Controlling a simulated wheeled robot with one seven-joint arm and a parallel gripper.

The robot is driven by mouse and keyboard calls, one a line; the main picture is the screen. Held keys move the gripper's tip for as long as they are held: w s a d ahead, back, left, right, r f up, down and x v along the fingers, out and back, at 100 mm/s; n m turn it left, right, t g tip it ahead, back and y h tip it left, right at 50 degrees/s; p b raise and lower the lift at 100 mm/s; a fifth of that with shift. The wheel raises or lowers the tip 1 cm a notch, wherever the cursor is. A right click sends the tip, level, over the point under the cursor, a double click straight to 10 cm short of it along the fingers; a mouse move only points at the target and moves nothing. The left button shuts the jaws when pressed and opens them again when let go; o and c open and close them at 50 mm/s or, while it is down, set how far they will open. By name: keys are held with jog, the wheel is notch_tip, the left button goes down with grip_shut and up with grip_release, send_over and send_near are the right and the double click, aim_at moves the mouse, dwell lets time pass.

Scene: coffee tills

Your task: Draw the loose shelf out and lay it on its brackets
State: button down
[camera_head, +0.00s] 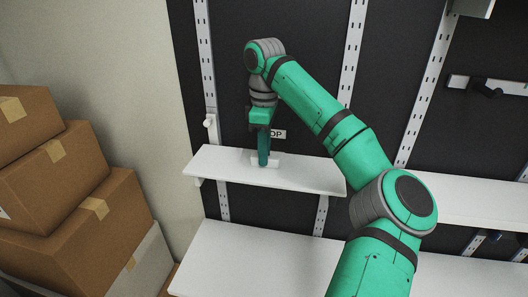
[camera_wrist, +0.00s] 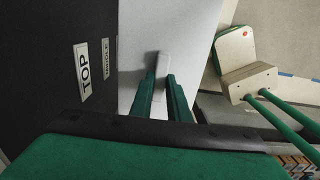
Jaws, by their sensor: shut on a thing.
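The loose shelf (camera_head: 310,178) is a white board in the left bay of the dark wall in the head view. It lies about level in front of the wall uprights. A small white grip block (camera_wrist: 163,66) stands on its top face. My gripper (camera_head: 264,159) points down and is shut on this block, with a finger on either side in the wrist view (camera_wrist: 161,82). A small white bracket (camera_head: 197,181) shows below the shelf's left end. I cannot tell whether the shelf touches it. The other brackets are hidden. A TOP label (camera_wrist: 84,72) is on the wall behind.
A lower white shelf (camera_head: 250,262) runs beneath, and another white shelf (camera_head: 470,202) is at the right. Stacked cardboard boxes (camera_head: 75,210) stand at the left. A pale wooden piece with green bars (camera_wrist: 248,80) is to the right in the wrist view.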

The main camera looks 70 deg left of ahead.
jog(key=shift+r, duration=0.25)
jog(key=shift+w+r, duration=0.15)
jog(key=shift+r, duration=0.5)
jog(key=shift+s+r, duration=0.1)
jog(key=shift+s, duration=0.2)
jog(key=c, duration=1.6)
grip_release()
jog(key=o, duration=0.3)
jog(key=shift+w, duration=0.1)
jog(key=shift+r, duration=4)
jog(key=shift+w, duration=0.1)
